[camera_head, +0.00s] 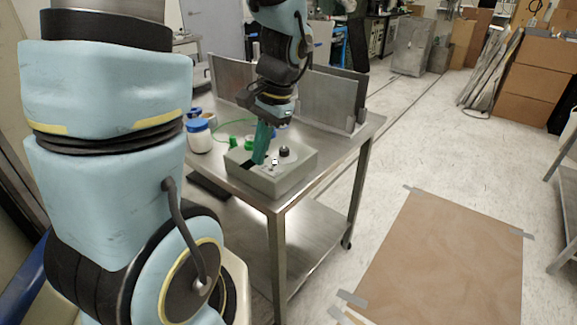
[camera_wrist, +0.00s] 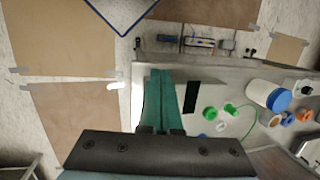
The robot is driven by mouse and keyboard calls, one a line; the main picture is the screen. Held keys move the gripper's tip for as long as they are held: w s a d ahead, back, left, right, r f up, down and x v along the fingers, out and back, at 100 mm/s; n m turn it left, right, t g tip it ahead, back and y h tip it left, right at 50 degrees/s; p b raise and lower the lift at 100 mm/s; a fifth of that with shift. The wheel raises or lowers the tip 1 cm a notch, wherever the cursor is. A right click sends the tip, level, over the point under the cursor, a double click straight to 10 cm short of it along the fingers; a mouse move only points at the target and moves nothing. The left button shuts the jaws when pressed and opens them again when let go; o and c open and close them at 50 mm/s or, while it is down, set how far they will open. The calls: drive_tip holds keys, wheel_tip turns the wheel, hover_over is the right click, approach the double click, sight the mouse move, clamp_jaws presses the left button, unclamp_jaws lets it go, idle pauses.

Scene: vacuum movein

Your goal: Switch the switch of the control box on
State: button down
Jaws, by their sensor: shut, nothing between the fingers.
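The control box (camera_head: 262,183) is a low grey box on the near part of the metal table in the head view. A black knob (camera_head: 284,152) stands on its top, with a small switch (camera_head: 275,162) beside it. My gripper (camera_head: 258,160) has green fingers that point down at the left part of the box top, left of the switch. I cannot tell whether the tips touch the box. In the wrist view my gripper (camera_wrist: 161,74) shows its two fingers together and empty. I cannot clearly make out the switch there.
The metal table (camera_head: 338,150) carries upright metal plates (camera_head: 328,100) at the back. A white jar with a blue lid (camera_head: 199,136) and green caps (camera_head: 236,142) stand left of the box. A blue-lidded jar (camera_wrist: 268,93) also shows in the wrist view. Open floor lies right of the table.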

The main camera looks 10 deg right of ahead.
sight(273, 166)
drive_tip(key=w+d+m+t+y+b, duration=0.2)
drive_tip(key=d+m, duration=0.6)
drive_tip(key=d, duration=0.4)
drive_tip(key=shift+d+m+t+y+b, duration=0.3)
drive_tip(key=shift+t+y+b, duration=0.2)
drive_tip(key=shift+t+y, duration=0.7)
drive_tip(key=shift+w+a, duration=0.1)
drive_tip(key=p+x, duration=0.2)
drive_tip(key=x, duration=0.8)
